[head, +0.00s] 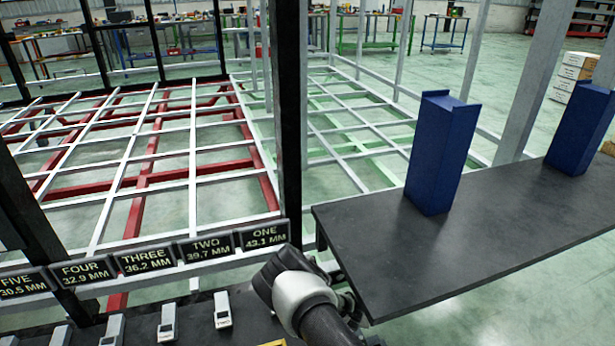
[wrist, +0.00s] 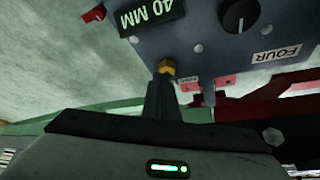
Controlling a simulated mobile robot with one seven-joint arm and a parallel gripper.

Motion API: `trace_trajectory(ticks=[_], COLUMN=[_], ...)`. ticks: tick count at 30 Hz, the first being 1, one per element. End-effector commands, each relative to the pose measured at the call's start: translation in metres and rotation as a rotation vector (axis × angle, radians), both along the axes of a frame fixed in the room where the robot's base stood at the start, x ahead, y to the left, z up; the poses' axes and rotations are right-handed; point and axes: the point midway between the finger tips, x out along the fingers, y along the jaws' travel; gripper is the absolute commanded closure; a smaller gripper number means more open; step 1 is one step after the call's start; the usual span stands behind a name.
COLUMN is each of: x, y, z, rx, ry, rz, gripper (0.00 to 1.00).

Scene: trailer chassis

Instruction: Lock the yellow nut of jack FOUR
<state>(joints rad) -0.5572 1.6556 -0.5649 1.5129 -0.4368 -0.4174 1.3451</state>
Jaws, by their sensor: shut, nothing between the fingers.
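The yellow nut (wrist: 167,67) of jack FOUR shows in the wrist view, small and partly hidden behind my fingertips, under the edge of a grey panel. The panel (wrist: 215,45) carries a label FOUR (wrist: 277,53), a black knob (wrist: 240,15) and a display (wrist: 150,12) whose visible part reads 40 MM. My gripper (wrist: 163,82) is shut and empty, its dark fingers pointing at the nut. I cannot tell whether they touch it. In the head view, the sign FOUR (head: 82,271) reads 32.9 MM. The nut and my fingers are not visible there.
Red tabs (wrist: 192,86) sit beside the nut. The white and red chassis frame (head: 150,170) lies beyond the row of signs. A black post (head: 287,120) stands near my arm. A dark table (head: 390,270) with blue blocks (head: 435,150) is at the right.

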Motion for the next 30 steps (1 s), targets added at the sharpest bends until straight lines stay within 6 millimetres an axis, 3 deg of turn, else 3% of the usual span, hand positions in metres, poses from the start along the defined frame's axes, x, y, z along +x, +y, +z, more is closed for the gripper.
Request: trace_trajectory(ticks=[1,3,12,30], x=[-0.001,-0.001,-0.001,0.0], y=[0.0,0.0,-0.001,0.0], z=[-0.014,-0.023,-0.047,-0.051], rx=[-0.001,-0.002,0.001,0.001], ry=[0.002,0.002,0.001,0.001], rz=[0.001,0.001,-0.004,-0.004], gripper=[1.0,1.0,1.0,1.0])
